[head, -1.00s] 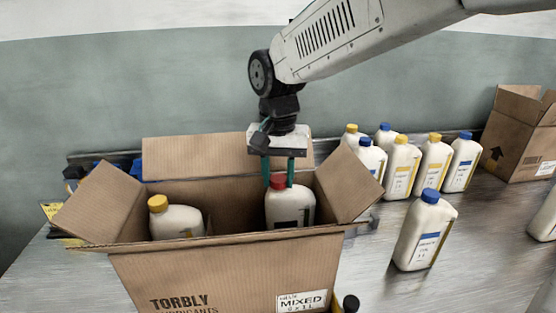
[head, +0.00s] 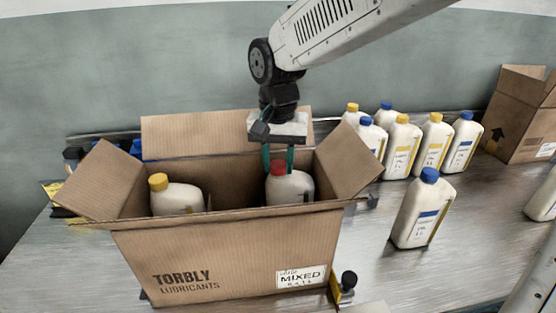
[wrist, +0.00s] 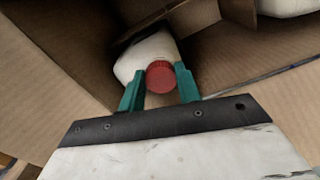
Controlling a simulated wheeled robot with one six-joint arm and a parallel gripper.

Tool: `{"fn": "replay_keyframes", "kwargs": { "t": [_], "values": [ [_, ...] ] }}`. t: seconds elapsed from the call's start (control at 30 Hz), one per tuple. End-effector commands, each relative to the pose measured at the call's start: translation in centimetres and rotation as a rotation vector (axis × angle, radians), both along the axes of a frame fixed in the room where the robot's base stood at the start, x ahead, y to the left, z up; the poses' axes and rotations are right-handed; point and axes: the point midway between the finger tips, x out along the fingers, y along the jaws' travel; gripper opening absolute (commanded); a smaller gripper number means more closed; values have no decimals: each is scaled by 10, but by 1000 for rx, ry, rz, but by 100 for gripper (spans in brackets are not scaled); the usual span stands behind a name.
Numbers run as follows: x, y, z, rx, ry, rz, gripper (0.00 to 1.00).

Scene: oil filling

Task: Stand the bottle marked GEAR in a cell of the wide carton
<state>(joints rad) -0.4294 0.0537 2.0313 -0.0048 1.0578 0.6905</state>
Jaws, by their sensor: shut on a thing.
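The wide carton (head: 225,250), marked TORBLY LUBRICANTS and MIXED, stands open in the head view. My gripper (head: 277,168) is above its right part, shut on a white bottle with a red cap (head: 290,187). The bottle is upright or nearly so, with its lower part hidden behind the carton's front wall. Its label cannot be read, so I cannot confirm the GEAR mark. In the wrist view the green fingers (wrist: 160,72) are on either side of the red cap (wrist: 160,77), and the bottle is inside a cell. I cannot tell whether it touches the bottom.
A yellow-capped bottle (head: 176,198) stands in the carton's left part. A blue-capped bottle (head: 422,212) stands alone on the metal table to the right. Several yellow- and blue-capped bottles (head: 435,145) stand behind it. Another carton (head: 520,120) is at the far right.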

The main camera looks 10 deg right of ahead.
Motion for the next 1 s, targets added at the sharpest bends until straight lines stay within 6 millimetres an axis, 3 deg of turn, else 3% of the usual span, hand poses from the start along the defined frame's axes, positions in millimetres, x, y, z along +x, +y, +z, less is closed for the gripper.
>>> {"fn": "replay_keyframes", "kwargs": {
  "t": [0.43, 0.47, 0.53, 0.83, 1.0],
  "values": [
    [1, 0, -10, 0, -2, 0, 0],
    [1, 0, -10, 0, -2, 0, 36],
    [1, 0, -10, 0, -2, 0, 55],
    [0, 0, -11, -1, 1, 0, 59],
    [0, 0, 7, 1, -2, 0, 59]
  ]
}}
